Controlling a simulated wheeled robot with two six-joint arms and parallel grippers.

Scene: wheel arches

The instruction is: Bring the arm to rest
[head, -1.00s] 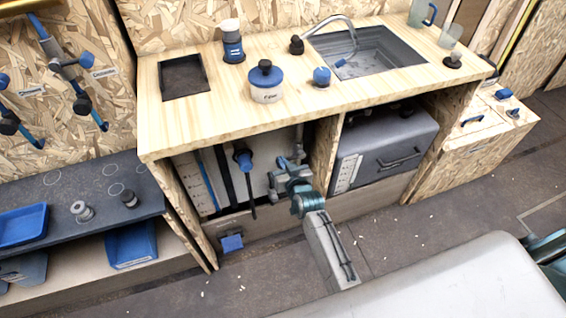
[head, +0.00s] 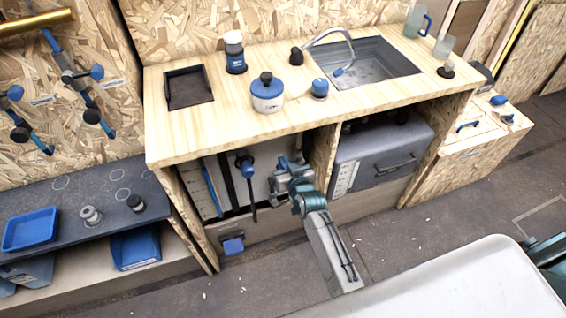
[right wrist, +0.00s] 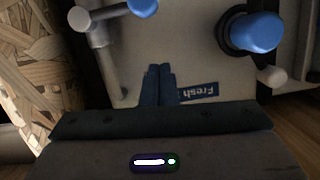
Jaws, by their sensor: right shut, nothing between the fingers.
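My right arm reaches in from the bottom centre of the head view, into the open bay under the wooden counter. Its gripper (head: 292,168) is in front of a pale panel, among grey and blue fittings, and its fingertips are hard to make out there. In the right wrist view the two dark blue fingers of the gripper (right wrist: 158,72) are together with nothing between them. They point at the pale panel (right wrist: 185,50), just left of a "Fresh" label (right wrist: 198,91). Whether they touch the panel I cannot tell. My left gripper is not in view.
A blue knob (right wrist: 255,32) is right of the fingers and a grey pipe fitting (right wrist: 98,40) is left. The counter edge (head: 250,143) overhangs the bay. A grey box (head: 375,158) fills the bay to the right. The floor (head: 270,270) in front is mostly clear.

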